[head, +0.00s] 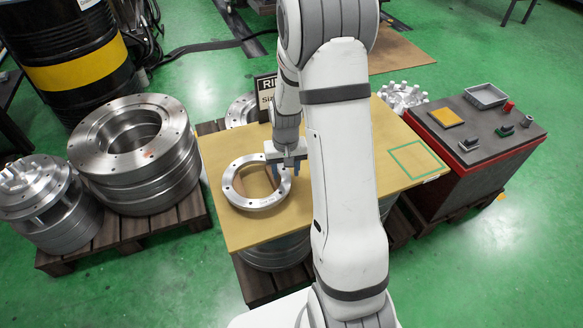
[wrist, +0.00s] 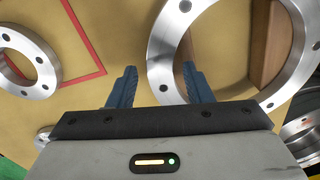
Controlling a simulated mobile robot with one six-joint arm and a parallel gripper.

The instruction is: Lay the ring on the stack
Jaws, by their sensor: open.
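A bright metal ring with bolt holes (head: 255,204) lies on the tan board (head: 215,160), with brown wood showing through its opening. In the wrist view a large ring (wrist: 160,45) fills the upper right, wood visible inside it. A smaller ring (wrist: 48,72) lies at the left, beside a red outline. My gripper (head: 287,167) is at the ring's right edge in the head view.
A stack of thick metal flanges (head: 165,190) stands on a pallet at the left, beside another metal part (head: 60,225). A green outline (head: 420,160) marks bare board at right. A partly hidden sign (head: 265,90) stands behind the board.

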